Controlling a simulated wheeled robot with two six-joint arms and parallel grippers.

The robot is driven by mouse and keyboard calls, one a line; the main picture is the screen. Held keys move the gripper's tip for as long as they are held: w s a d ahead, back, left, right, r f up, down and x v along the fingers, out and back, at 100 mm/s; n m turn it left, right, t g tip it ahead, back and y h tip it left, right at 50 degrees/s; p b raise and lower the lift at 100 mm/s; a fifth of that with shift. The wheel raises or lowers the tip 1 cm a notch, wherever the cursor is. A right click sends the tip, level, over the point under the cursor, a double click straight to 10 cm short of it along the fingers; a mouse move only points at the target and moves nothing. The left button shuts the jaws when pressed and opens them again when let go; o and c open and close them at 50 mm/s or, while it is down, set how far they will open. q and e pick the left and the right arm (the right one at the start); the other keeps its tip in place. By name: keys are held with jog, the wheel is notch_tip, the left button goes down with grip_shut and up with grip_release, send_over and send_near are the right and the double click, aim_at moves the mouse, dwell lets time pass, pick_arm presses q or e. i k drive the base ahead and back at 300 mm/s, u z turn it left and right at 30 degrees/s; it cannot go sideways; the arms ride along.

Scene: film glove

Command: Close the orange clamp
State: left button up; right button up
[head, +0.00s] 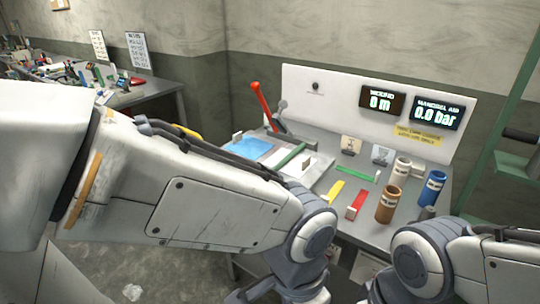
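I cannot make out the orange clamp with certainty in the head view. An orange-yellow piece (187,131) shows just above my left arm, mostly hidden behind it; I cannot tell what it is. A red-orange lever handle (262,103) stands tilted at the back left of the grey workbench (430,196). My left arm crosses the picture from the left and covers the bench's left front. My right arm enters at the lower right. Both grippers are out of sight.
The bench holds a blue sheet (249,146), a green bar (290,155), yellow (334,190) and red (357,204) strips, and white (400,171), blue (432,187) and brown (387,204) cylinders. A white panel (330,93) with two displays stands behind. A cluttered table (150,92) is at far left.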

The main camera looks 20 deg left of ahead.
aim_at(255, 86)
jog(key=u, duration=2.1)
jog(key=i, duration=2.15)
jog(key=z, duration=2.25)
